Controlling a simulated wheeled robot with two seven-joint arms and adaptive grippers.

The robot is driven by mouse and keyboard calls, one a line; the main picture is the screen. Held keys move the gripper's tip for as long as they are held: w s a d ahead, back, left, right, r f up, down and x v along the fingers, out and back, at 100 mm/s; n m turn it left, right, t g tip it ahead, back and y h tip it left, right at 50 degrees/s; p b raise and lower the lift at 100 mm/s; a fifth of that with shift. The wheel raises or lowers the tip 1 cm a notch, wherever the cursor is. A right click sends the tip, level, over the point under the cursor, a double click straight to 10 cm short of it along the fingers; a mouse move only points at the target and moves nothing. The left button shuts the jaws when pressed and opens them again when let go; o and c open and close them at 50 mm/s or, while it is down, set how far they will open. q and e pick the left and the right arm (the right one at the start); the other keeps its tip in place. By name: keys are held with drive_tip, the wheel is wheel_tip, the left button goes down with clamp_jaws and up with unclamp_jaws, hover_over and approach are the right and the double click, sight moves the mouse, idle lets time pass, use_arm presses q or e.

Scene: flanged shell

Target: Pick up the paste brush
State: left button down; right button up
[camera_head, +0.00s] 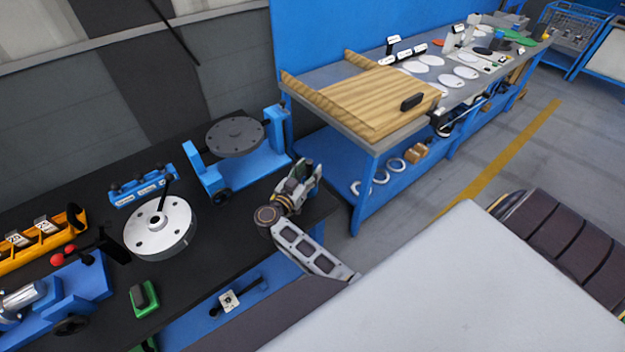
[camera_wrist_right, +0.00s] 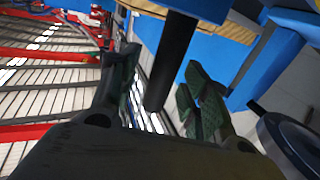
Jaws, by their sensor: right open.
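I cannot make out the paste brush for certain. A thin black stick (camera_head: 163,194) stands up from the middle of a silver flanged disc (camera_head: 145,232) on the black bench and may be its handle. My right gripper (camera_head: 311,170) is above the bench's right end, to the right of the disc and well apart from it. In the right wrist view, its fingers (camera_wrist_right: 163,62) are apart. A dark bar (camera_wrist_right: 178,55) shows between them there; I cannot tell what it is or how far off it lies. My left gripper is not in view.
A blue stand with a grey disc (camera_head: 235,136) is behind the gripper. A blue holder (camera_head: 142,187), an orange rack (camera_head: 38,242) and a green block (camera_head: 143,298) stand around the silver disc. A blue workbench with a wooden board (camera_head: 365,100) is at the back.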

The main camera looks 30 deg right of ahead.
drive_tip(key=shift+w+d+f, duration=0.15)
drive_tip(key=shift+w+d, duration=0.15)
drive_tip(key=shift+d, duration=0.2)
drive_tip(key=shift+s+a+r, duration=0.15)
drive_tip(key=shift+a+r, duration=0.05)
drive_tip(key=shift+d+f, duration=0.1)
drive_tip(key=c, duration=0.4)
clamp_jaws()
